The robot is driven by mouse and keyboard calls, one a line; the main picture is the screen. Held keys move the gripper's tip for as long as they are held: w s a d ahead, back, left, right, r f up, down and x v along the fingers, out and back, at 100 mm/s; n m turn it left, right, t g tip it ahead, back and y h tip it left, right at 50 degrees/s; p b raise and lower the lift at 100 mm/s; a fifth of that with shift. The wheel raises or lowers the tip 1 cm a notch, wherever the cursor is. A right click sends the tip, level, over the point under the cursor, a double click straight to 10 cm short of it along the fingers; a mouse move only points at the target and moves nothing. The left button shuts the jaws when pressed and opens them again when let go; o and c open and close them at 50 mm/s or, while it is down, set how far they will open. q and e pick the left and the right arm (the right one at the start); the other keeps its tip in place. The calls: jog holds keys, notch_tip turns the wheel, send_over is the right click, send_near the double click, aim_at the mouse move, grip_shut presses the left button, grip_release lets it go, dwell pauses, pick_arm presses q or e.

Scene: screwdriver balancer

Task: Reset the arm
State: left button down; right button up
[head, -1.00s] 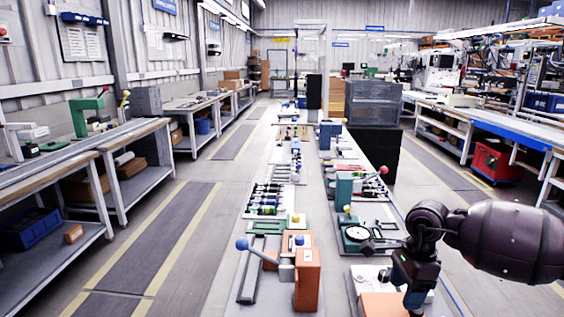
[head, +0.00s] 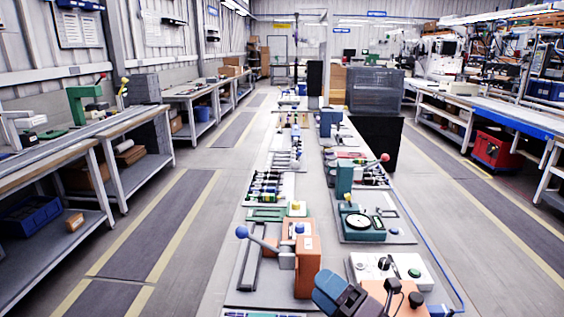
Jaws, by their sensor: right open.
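My right gripper (head: 345,296) shows at the bottom edge, right of centre, as a dark blue and black block cut off by the frame. It holds nothing that I can see, and its fingertips are hard to make out. My left gripper is out of view. An orange fixture (head: 306,272) stands just behind and left of my right gripper. Its lever with a blue ball (head: 242,232) points to the left. A white control box (head: 400,264) with a black knob and a green button lies behind and to the right of the gripper.
A long bench carries a round dial on a green base (head: 363,228), a green fixture with a red ball lever (head: 345,180) and rows of screwdrivers (head: 270,187). Grey floor aisles (head: 165,225) run clear on both sides. Workbenches (head: 110,140) line the left wall.

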jog(key=s+d+f+m+g+h, duration=0.1)
jog(key=s+d+f+m+h, duration=0.3)
jog(key=d+f+m+h, duration=0.5)
jog(key=s+d+f+m+h, duration=0.35)
jog(key=d+m+h, duration=0.35)
jog(key=m, duration=0.6)
jog(key=s+d+f+m+g, duration=0.2)
jog(key=s+f+m+g, duration=0.25)
jog(key=s, duration=0.55)
jog(key=s+d+f+m+g, duration=0.2)
jog(key=s+f+m+g, duration=0.15)
jog(key=s+g, duration=0.45)
jog(key=w+f+t+y, duration=0.1)
jog(key=w+f+t, duration=0.5)
jog(key=t, duration=0.4)
jog(key=shift+a+f+n, duration=0.15)
jog(key=shift+f+n, duration=0.15)
jog(key=shift+f, duration=0.6)
jog(key=shift+t, duration=0.25)
